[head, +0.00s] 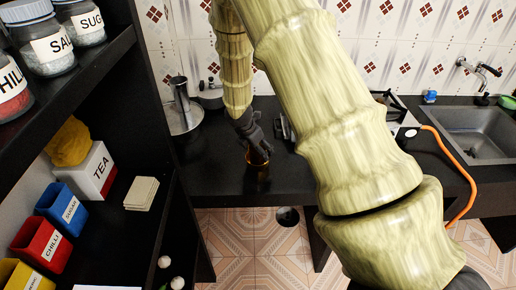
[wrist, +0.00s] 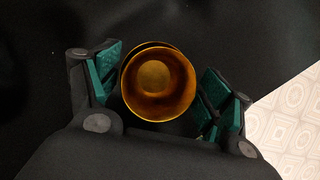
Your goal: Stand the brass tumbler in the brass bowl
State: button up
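The brass tumbler (wrist: 158,84) shows in the wrist view as a round, open-mouthed brass vessel, seen from above into its inside. It is between the two fingers of my gripper (wrist: 160,88). The fingers look spread, with narrow dark gaps beside the rim; contact lower down is hidden. A second brass edge (wrist: 148,47) shows just behind the rim; I cannot tell what it belongs to. In the head view my gripper (head: 257,150) points down over the tumbler (head: 258,174), which is at the dark counter. I cannot make out the brass bowl clearly in either view.
A dark shelf (head: 150,110) with jars and coloured tins rises at the left. Steel pots (head: 183,115) stand at the counter's back left. A stove with an orange hose (head: 450,150) and a sink (head: 465,135) are at the right. My arm hides the counter's middle.

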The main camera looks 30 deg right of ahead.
jog(key=b+v, duration=0.1)
jog(key=v, duration=1.1)
jog(key=shift+b, duration=0.3)
dwell(0.3)
